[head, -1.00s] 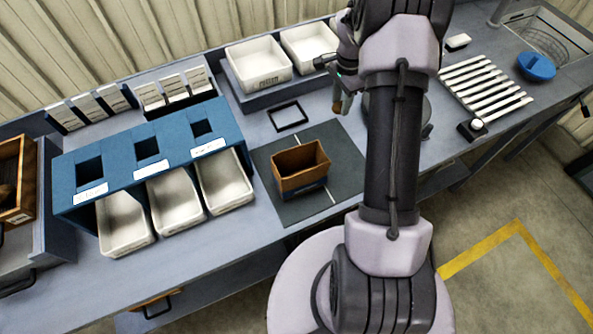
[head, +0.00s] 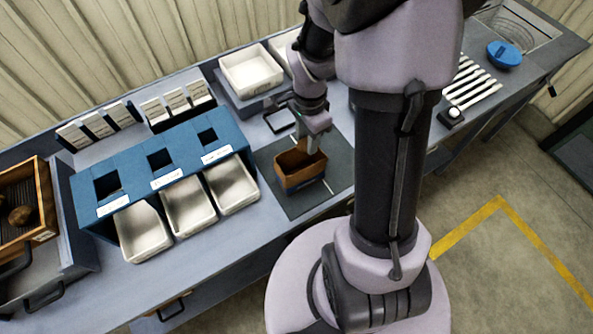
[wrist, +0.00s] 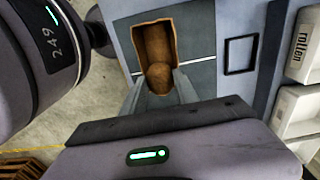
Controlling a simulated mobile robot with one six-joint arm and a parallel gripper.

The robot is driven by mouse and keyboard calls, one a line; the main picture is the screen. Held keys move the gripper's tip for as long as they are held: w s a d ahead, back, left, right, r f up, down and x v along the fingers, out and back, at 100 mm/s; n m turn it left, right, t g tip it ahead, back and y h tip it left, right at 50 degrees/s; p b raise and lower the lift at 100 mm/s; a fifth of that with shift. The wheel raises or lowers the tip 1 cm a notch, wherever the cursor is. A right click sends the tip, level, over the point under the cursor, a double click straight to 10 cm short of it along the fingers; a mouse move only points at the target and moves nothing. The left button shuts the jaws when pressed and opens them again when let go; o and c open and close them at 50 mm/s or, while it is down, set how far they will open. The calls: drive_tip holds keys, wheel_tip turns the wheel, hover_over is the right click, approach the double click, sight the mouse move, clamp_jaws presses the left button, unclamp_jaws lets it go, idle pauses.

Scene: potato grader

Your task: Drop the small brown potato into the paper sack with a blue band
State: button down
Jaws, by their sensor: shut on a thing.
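The paper sack (head: 296,182) is an open brown bag with a blue band low down, upright on the dark mat. In the wrist view its open mouth (wrist: 154,30) is just beyond the fingertips. My gripper (head: 311,150) is over the sack's mouth in the head view. In the wrist view my gripper (wrist: 159,88) is shut on the small brown potato (wrist: 158,75), which shows between the two fingertips and against the sack's opening. Whether the potato is below the rim I cannot tell. In the head view the fingers hide it.
The dark mat (head: 285,203) lies under the sack. Left of it is a blue chute unit (head: 135,185) with white trays (head: 235,190) in front. A black square frame (head: 270,122) lies behind the mat. A wooden crate (head: 48,230) with a potato is at far left.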

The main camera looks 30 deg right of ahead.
wheel_tip(320, 180, down, 4)
drive_tip(key=shift+r+b, duration=0.1)
drive_tip(key=shift+b, duration=0.95)
drive_tip(key=c, duration=0.9)
unclamp_jaws()
drive_tip(key=shift+o, duration=0.2)
drive_tip(key=shift+r, duration=0.15)
wheel_tip(320, 180, up, 17)
drive_tip(key=p, duration=0.4)
drive_tip(key=shift+r, duration=0.15)
